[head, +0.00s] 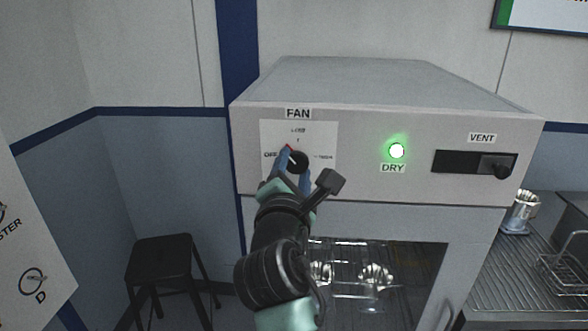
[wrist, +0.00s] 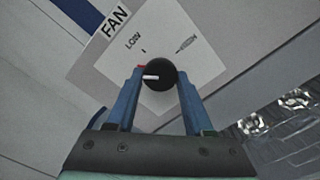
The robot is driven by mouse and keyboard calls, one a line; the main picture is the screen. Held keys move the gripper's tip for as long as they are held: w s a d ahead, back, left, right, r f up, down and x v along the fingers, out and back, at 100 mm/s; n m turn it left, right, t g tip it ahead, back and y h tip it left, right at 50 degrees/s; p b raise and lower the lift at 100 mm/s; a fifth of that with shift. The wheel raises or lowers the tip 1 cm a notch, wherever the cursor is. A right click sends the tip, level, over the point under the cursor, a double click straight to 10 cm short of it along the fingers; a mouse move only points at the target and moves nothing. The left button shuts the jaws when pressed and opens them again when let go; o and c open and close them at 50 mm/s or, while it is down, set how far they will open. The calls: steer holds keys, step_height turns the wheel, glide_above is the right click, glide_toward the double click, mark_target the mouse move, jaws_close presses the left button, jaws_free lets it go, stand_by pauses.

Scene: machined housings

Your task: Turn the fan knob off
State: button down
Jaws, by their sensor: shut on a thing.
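The black fan knob (head: 299,158) sits on a white dial plate (head: 325,140) under the FAN label, at the left of the grey machine's front. OFF is printed at the left, LOW at the top and a third mark at the right. My gripper (head: 293,163) is shut on the knob, one blue finger on each side. The wrist view shows the knob (wrist: 161,74) between the fingertips (wrist: 160,80). Its white pointer is turned between LOW and the OFF side. The OFF mark is hidden behind the left finger in the wrist view.
A green lamp (head: 397,150) is lit above the DRY label. A VENT slider (head: 475,164) is at the right. A dark stool (head: 165,255) stands at the left, and a metal drainer counter (head: 510,262) at the right.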

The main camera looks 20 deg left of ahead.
steer(key=n, duration=0.5)
steer(key=shift+d+f+n, duration=0.1)
steer(key=shift+n, duration=0.2)
steer(key=shift+f+n, duration=0.1)
steer(key=shift+n, duration=2)
steer(key=shift+c, duration=1.5)
jaws_free()
